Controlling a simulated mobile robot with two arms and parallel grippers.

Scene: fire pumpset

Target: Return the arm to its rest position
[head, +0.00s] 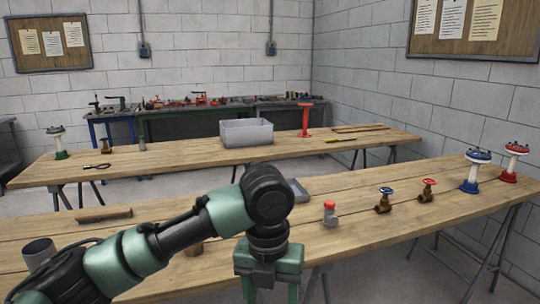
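My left arm (175,235) comes in from the lower left and bends at a dark joint above the front wooden table (440,215). Its green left gripper (270,292) points down at the bottom middle of the head view, in front of the table's near edge. Its two fingers stand apart with a gap between them, and I see nothing held there. The fingertips are cut off by the bottom of the frame. My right gripper is not in view.
The front table holds a red-topped grey fitting (330,214), a blue-wheel valve (383,200), a red-wheel valve (427,190), blue (477,172) and red (513,163) stands, and a grey cup (40,254). A grey bin (246,133) stands on the table behind.

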